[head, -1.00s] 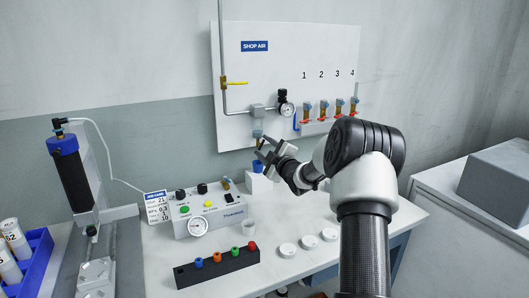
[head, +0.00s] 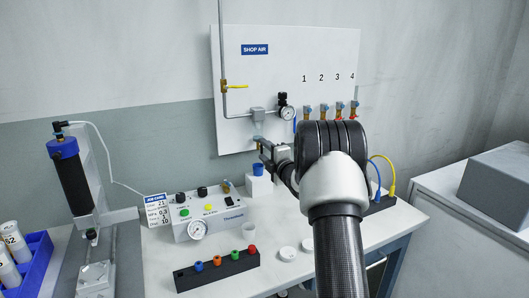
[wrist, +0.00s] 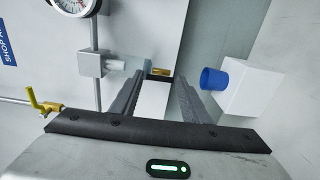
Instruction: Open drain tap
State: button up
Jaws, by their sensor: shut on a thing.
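The drain tap is a small brass piece (wrist: 161,72) at the lower end of the clear filter bowl (wrist: 118,65), under the grey filter body (head: 257,113) on the shop air panel. My gripper (wrist: 158,80) has its two dark fingers on either side of the brass piece, shut on it at the fingertips. In the head view my gripper (head: 261,146) is just below the filter, in front of the panel. The tap itself is too small and partly hidden there to tell its turn.
A white block (head: 258,187) with a blue cup (head: 258,169) stands just below my gripper. A gauge and regulator (head: 286,112) are right of the filter. A yellow-handled valve (head: 235,87) is on the pipe. The control box (head: 207,217) is lower left.

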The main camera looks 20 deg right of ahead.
dwell(0.3)
jog(key=o, duration=1)
jog(key=shift+o, duration=0.2)
jog(key=shift+s, duration=0.15)
jog(key=s+p, duration=0.2)
jog(key=s, duration=1.5)
jog(key=shift+d, duration=0.3)
